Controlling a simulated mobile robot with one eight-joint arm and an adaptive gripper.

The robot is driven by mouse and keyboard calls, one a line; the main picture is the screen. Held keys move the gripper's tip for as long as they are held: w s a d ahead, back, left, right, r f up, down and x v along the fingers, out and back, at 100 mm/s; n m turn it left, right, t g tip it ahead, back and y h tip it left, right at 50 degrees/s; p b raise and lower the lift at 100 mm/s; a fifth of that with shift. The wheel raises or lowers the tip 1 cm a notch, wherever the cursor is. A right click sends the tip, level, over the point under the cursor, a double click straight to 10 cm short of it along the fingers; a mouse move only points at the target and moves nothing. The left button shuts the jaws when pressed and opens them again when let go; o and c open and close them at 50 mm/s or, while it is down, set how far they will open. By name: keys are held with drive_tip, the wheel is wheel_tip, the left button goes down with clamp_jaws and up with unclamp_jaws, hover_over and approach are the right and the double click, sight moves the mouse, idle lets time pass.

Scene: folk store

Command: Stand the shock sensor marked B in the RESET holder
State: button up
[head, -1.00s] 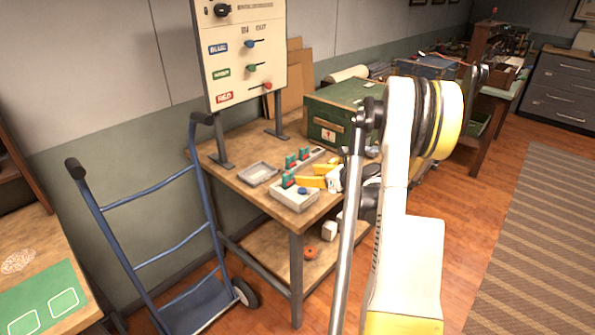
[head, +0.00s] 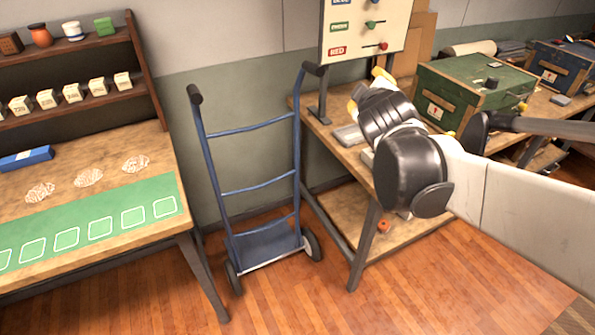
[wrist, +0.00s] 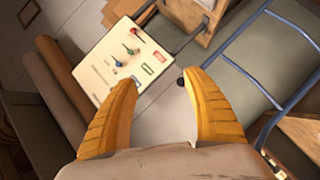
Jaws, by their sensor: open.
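My gripper (wrist: 163,95) is open in the wrist view, with its two yellow fingers apart and nothing between them. In the head view its yellow tips show above the workbench (head: 336,160), in front of the lever panel (head: 365,28). I cannot make out the shock sensor marked B or the RESET holder in either current view. My arm covers much of the bench top. A grey tray (head: 349,135) on the bench shows partly beside my gripper.
A blue hand truck (head: 250,190) stands left of the bench. A table with a green mat (head: 84,243) of outlined squares is at the left, below shelves of small boxes. A green chest (head: 465,98) sits on the bench's right side. The floor in front is clear.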

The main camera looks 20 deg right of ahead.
drive_tip(key=s+a+f+m+g+y, duration=0.3)
drive_tip(key=s+a+f, duration=0.4)
drive_tip(key=s+a, duration=0.1)
drive_tip(key=s+a+f+m+g+y, duration=0.3)
drive_tip(key=s+a+f, duration=0.4)
drive_tip(key=a, duration=0.4)
drive_tip(key=shift+s+a+y, duration=0.25)
drive_tip(key=shift+s+y, duration=0.25)
drive_tip(key=shift+s, duration=0.4)
drive_tip(key=shift+r, duration=0.1)
